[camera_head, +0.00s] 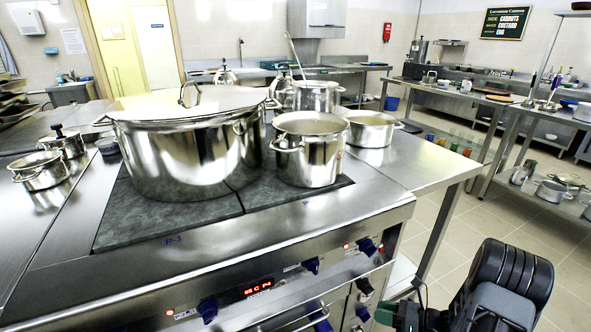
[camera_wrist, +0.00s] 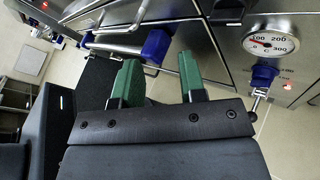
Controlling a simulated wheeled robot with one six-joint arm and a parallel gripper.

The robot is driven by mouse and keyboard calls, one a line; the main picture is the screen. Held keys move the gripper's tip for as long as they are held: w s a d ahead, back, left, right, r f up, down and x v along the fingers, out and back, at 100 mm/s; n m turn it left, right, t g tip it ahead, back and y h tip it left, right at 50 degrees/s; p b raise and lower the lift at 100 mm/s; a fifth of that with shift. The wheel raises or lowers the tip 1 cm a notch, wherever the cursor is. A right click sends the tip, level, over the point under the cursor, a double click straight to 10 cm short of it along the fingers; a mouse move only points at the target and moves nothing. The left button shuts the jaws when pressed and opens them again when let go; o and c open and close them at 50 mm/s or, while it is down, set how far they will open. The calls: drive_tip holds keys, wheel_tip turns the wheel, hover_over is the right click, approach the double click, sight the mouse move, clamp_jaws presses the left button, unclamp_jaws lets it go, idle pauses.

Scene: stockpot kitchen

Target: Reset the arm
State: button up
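My arm shows at the bottom right of the head view, in front of the stove's right front corner. My gripper (camera_wrist: 162,78) has two green fingers in the wrist view. They stand apart with nothing held between them, so it is open. A green finger part also shows low in the head view (camera_head: 384,313); the rest of the gripper there is dark and partly cut off. Behind the fingers in the wrist view are the stove front, a blue knob (camera_wrist: 156,46) and a round dial (camera_wrist: 270,42). I cannot tell how far the fingers are from them.
A large lidded stockpot (camera_head: 190,150) stands on the stove (camera_head: 290,215). A smaller pot (camera_head: 310,155) and a shallow pan (camera_head: 371,130) are to its right. Blue knobs (camera_head: 312,265) and a red display line the stove front. Open tiled floor (camera_head: 470,225) lies to the right.

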drive_tip(key=s+a+r+n+g+h+p, duration=0.1)
drive_tip(key=s+a+r+n+h+p, duration=0.2)
drive_tip(key=r+n+p, duration=0.4)
drive_tip(key=s+a+r+n+g+h+p, duration=0.1)
drive_tip(key=s+a+r+n+h+p, duration=0.2)
drive_tip(key=r+n, duration=0.9)
drive_tip(key=s+a+r+n+g+h+p, duration=0.1)
drive_tip(key=s+a+r+n+h+p, duration=0.2)
drive_tip(key=r, duration=2.2)
drive_tip(key=s+n+h+p, duration=0.3)
drive_tip(key=n+h+p, duration=0.1)
drive_tip(key=n+p, duration=0.2)
drive_tip(key=shift+a+r+n+h+p, duration=0.25)
drive_tip(key=shift+r+n+h+p, duration=0.15)
drive_tip(key=shift+p, duration=0.45)
